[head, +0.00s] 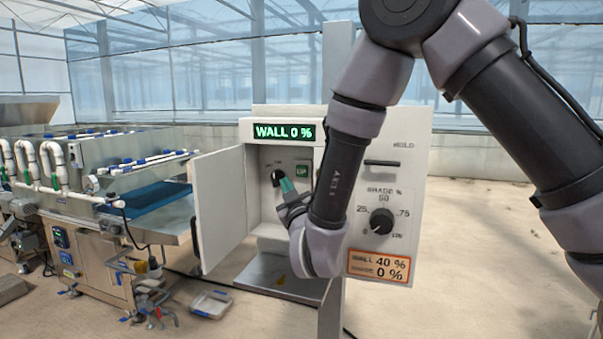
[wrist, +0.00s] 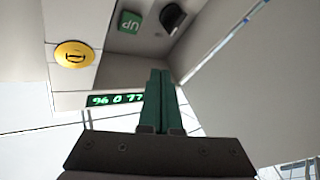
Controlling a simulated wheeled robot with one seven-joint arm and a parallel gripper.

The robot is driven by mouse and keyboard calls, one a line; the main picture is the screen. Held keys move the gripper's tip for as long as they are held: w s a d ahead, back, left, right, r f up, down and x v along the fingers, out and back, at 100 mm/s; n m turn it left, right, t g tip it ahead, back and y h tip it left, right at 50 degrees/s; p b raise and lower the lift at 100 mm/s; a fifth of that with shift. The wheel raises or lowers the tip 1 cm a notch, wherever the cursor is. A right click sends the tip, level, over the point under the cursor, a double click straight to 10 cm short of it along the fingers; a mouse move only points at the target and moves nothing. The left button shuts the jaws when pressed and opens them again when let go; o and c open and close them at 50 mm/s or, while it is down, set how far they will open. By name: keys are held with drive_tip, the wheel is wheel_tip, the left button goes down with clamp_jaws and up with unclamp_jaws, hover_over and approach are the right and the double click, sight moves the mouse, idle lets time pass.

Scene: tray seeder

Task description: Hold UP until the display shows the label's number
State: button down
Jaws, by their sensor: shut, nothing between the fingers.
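The display (head: 284,132) on top of the open box reads WALL 0 %; it shows upside down in the wrist view (wrist: 115,99). The orange-edged label (head: 379,267) reads WALL 40 %, SHADE 0 %. The green UP button (head: 302,171) is inside the box, also seen in the wrist view (wrist: 130,22). A black knob (head: 277,177) sits left of UP, and also shows in the wrist view (wrist: 173,16). My gripper (head: 286,184) has its teal fingers together and empty, in front of the box near the knob. In the wrist view the fingertips (wrist: 160,72) appear apart from UP.
The box's white door (head: 219,208) stands open to the left. A SHADE % dial (head: 382,221) and a slot marked HOLD are on the right panel, partly behind my arm. A yellow round part (wrist: 74,54) shows in the wrist view. A seeder machine (head: 100,262) stands left.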

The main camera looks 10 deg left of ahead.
sight(302, 171)
drive_tip(key=shift+w+d, duration=0.2)
drive_tip(key=shift+w, duration=1.85)
drive_tip(key=shift+w+d, duration=0.15)
drive_tip(key=shift+w, duration=1.85)
drive_tip(key=shift+w, duration=0.1)
drive_tip(key=shift+w, duration=0.3)
